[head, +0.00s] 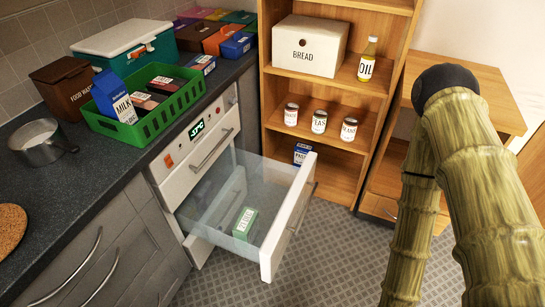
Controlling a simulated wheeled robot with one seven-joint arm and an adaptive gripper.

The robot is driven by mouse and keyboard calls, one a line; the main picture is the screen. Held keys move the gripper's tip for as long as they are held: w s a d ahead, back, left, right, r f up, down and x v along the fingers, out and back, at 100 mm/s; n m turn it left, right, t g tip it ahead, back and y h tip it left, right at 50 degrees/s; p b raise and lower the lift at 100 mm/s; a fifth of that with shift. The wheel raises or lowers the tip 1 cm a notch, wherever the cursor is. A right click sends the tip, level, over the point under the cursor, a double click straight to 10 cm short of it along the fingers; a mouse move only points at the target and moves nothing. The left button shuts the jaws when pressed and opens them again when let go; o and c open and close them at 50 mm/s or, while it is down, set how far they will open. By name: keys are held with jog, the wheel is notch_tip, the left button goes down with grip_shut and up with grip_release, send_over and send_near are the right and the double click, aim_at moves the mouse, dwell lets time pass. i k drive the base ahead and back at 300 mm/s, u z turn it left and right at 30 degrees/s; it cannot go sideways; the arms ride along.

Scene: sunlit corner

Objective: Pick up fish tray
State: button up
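No label that I can read says fish, so I cannot tell which thing is the fish tray. Two small dark reddish packs, one (143,101) in front and one (163,83) behind, lie in the green crate (150,129) on the counter; their labels are too small to read. A pale green box (245,223) with a white label lies in the open drawer (277,232); its label is also unclear. My arm fills the right side of the view, and my gripper is out of view.
The crate also holds a blue milk carton (113,97). A metal pot (41,141) and a food waste box (66,83) stand on the counter (65,190). The drawer juts out before a wooden shelf (268,113) with cans and a bread box (310,46).

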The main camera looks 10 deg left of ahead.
aim_at(206, 64)
jog(key=z, duration=1)
jog(key=i, duration=0.55)
jog(key=u, duration=2.75)
